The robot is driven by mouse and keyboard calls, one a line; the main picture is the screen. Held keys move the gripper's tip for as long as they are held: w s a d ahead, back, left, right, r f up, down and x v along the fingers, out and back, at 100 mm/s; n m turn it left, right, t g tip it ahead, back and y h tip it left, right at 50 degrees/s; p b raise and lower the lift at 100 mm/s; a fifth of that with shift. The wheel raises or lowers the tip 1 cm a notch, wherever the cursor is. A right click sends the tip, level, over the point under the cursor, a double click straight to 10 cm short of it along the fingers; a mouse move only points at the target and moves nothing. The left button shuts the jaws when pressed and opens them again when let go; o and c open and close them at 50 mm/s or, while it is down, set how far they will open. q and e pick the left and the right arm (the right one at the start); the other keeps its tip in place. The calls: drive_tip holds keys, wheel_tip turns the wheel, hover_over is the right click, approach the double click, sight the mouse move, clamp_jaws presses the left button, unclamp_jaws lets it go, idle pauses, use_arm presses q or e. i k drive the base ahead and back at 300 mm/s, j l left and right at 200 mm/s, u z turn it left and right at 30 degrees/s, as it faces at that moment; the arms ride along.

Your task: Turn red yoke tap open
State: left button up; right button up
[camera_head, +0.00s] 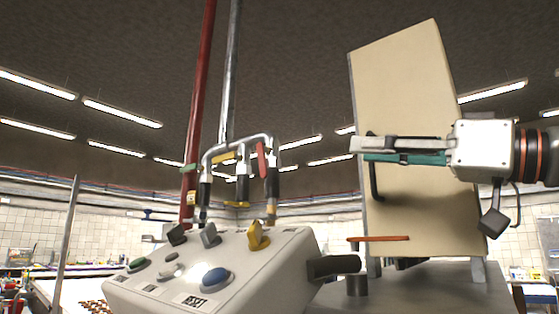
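The yoke-shaped metal pipe (238,140) stands above a pale control console. Its red tap handle (261,161) is on the right branch and points roughly upright. My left gripper is out of view.
The console (240,285) carries a blue button (215,277), a green button (137,264) and several switches. A tall cream panel (410,90) with a black handle (376,180) stands behind my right gripper. An orange-red lever (378,239) is below it. A red pipe (200,90) rises at the left.

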sight(261, 149)
drive_tip(key=k+l, duration=0.15)
drive_tip(key=l, duration=0.2)
drive_tip(key=k+l, duration=0.2)
drive_tip(key=l, duration=0.15)
drive_tip(key=k+l, duration=0.15)
drive_tip(key=l, duration=0.2)
drive_tip(key=k+l, duration=0.15)
drive_tip(key=l, duration=0.2)
